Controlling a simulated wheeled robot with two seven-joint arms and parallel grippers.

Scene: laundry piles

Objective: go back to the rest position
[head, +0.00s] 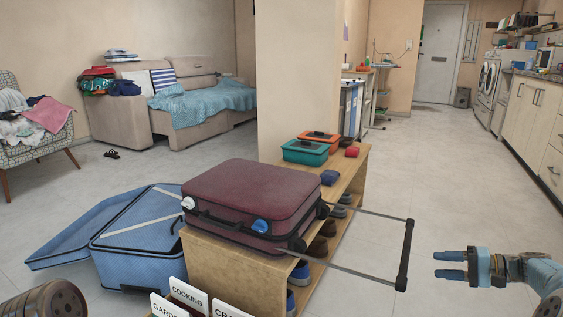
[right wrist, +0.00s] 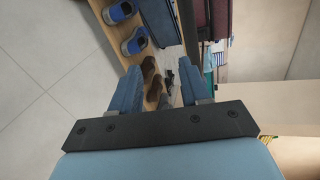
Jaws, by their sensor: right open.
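My right gripper (head: 452,265) is at the lower right of the head view, open and empty. Its two blue fingers point left toward the suitcase's extended handle (head: 405,255), apart from it. In the right wrist view the open fingers (right wrist: 160,92) have nothing between them, with shoes on a shelf beyond. My left gripper is not in view.
A maroon suitcase (head: 255,197) lies on a wooden shoe bench (head: 222,262), its handle jutting right. An open blue suitcase (head: 140,225) is on the floor at left. Teal (head: 305,152) and orange (head: 322,138) boxes stand behind. Floor at right is clear.

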